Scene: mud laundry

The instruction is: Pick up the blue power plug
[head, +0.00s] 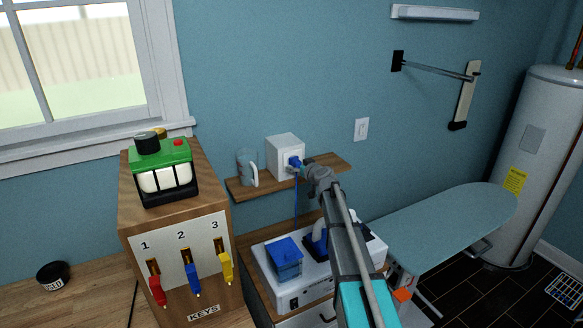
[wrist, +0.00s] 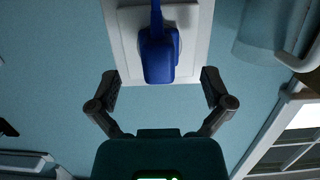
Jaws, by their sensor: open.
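The blue power plug (head: 294,161) sits in the front of a white socket box (head: 284,151) on a small wooden shelf, with a blue cord hanging down from it. In the wrist view the plug (wrist: 159,55) is in the middle, against the white socket plate (wrist: 190,17). My gripper (wrist: 160,88) is open, its two fingers apart to the left and right of the plug's near end, with nothing held. In the head view my gripper (head: 305,167) is just right of the plug and partly hides it.
A glass mug (head: 248,168) stands left of the socket box on the wooden shelf (head: 238,188). A wooden key cabinet (head: 133,212) carries a green device (head: 162,168). Below are a blue box (head: 285,258) and a white appliance. An ironing board (head: 450,225) is at right.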

